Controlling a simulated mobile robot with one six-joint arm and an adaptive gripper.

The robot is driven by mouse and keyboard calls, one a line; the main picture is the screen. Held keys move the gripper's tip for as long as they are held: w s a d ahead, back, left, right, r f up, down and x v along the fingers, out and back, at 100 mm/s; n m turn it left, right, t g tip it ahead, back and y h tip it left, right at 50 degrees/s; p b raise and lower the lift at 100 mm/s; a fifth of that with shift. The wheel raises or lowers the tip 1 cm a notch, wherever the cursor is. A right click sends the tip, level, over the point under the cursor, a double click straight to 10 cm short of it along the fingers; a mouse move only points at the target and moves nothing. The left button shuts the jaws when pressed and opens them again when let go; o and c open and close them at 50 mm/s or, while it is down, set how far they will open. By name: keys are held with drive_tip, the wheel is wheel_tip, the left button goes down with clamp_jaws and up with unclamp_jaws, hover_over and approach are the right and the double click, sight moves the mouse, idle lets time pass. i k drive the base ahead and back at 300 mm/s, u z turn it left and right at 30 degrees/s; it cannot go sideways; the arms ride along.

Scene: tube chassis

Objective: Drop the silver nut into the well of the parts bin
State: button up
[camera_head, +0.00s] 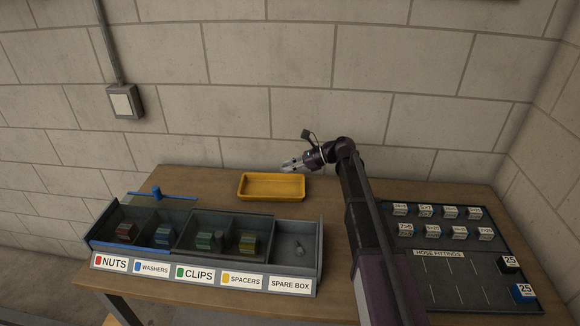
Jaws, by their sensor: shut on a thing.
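My gripper (290,164) is above the table's back part, pointing left, over the back right of the yellow tray (272,197). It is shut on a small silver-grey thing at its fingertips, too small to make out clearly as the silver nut. The yellow tray looks empty, with a flat well inside a raised rim. In front of it stands a dark grey compartment bin (318,268), labelled nuts, washers, clips, spacers and spare box. A small silver piece (299,248) lies in the spare box compartment; its kind is unclear.
Coloured blocks sit in the bin's other compartments. A blue-handled lid or bar (156,193) lies behind the bin's left. A dark hose fittings board (450,275) with labelled blocks is at the right. The wooden table (200,182) is clear around the yellow tray. A block wall stands behind.

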sight(311, 240)
drive_tip(key=u, duration=0.35)
drive_tip(key=k, duration=0.9)
drive_tip(key=z, duration=0.35)
